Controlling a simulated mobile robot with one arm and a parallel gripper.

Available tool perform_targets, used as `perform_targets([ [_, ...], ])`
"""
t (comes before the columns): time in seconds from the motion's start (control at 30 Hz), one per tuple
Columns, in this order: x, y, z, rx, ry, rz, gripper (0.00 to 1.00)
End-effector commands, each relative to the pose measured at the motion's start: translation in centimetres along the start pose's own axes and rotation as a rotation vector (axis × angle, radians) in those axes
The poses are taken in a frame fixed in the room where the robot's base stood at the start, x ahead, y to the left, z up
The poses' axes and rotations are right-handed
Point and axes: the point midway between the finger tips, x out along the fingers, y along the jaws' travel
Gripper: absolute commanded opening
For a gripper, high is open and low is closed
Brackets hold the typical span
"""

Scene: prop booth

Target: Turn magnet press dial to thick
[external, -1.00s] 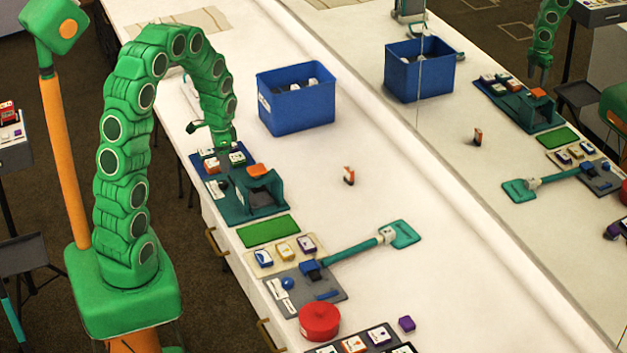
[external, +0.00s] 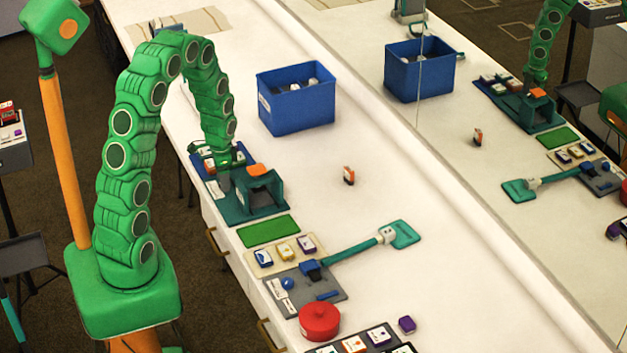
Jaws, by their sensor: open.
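A teal press (external: 272,197) with an orange top pad (external: 257,170) stands near the front edge of the white counter, in the middle of the external view. A white label (external: 214,189) lies on its left part. My gripper (external: 224,184) is open and points down, low over that left part next to the label. The dial cannot be made out behind the fingers, and its setting cannot be read. Whether the fingers touch it cannot be told.
A blue tray (external: 197,160) with small boxes adjoins the press. A blue bin (external: 296,112) stands behind. A green mat (external: 268,231), a grey lever device (external: 325,285) and a red round pot (external: 319,321) lie toward the front. A mirror at right repeats the counter.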

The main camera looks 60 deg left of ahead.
Motion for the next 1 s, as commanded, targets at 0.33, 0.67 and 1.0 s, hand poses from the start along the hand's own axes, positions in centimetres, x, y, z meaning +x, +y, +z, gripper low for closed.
perform_targets([
  [0.33,0.73,0.06,0.06,0.000,-0.002,0.002,0.57],
  [0.67,0.71,0.05,0.05,0.000,-0.001,0.001,0.12],
  [1.0,0.70,0.04,0.05,-0.027,-0.002,0.001,0.01],
])
